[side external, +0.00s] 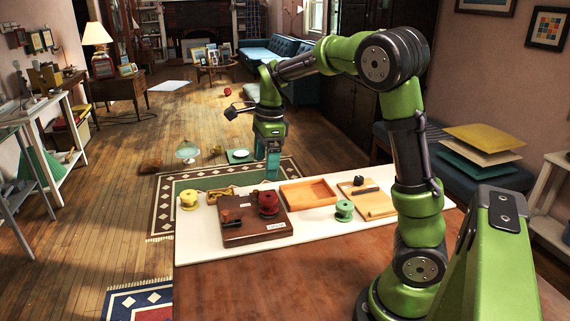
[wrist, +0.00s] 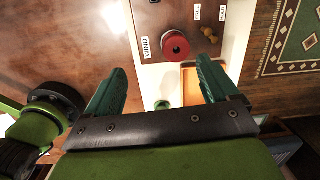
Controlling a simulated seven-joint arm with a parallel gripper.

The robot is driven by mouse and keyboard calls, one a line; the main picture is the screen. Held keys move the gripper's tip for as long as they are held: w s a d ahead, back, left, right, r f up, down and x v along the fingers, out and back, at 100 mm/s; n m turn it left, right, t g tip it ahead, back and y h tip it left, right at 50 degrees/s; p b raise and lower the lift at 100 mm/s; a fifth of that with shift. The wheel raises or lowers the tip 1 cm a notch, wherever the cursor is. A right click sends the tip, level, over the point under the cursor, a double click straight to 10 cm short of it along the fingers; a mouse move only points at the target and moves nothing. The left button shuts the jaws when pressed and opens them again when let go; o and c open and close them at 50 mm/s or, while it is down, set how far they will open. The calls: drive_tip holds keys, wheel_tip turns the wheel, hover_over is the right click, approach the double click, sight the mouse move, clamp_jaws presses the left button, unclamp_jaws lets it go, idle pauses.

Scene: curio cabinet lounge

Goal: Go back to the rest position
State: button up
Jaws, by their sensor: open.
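My gripper (side external: 272,160) is held above the work table, pointing down, over the area behind the dark wooden box. In the wrist view its two green fingers (wrist: 162,88) are spread apart with nothing between them. The dark wooden box (side external: 253,222) carries a red spool (side external: 268,203) and small knobs at its left. The red spool also shows in the wrist view (wrist: 175,46), beyond the fingertips and apart from them, next to a label reading WIND.
On the white mat (side external: 200,250) stand a yellow spool (side external: 188,200), a green spool (side external: 344,211), an empty-looking wooden tray (side external: 308,193) and a light wooden board (side external: 372,207) with dark pieces. The brown table front (side external: 260,292) is clear.

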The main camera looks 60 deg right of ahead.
drive_tip(key=s+a+r+n+t, duration=0.2)
drive_tip(key=s+a+n, duration=0.5)
drive_tip(key=n, duration=0.4)
drive_tip(key=s+a+r+n+t+y, duration=0.1)
drive_tip(key=s+a+r+n+t, duration=0.1)
drive_tip(key=s+a+n+t, duration=0.2)
drive_tip(key=s+a+n, duration=0.3)
drive_tip(key=a+n, duration=0.2)
drive_tip(key=n, duration=0.2)
drive_tip(key=shift+s+a, duration=0.2)
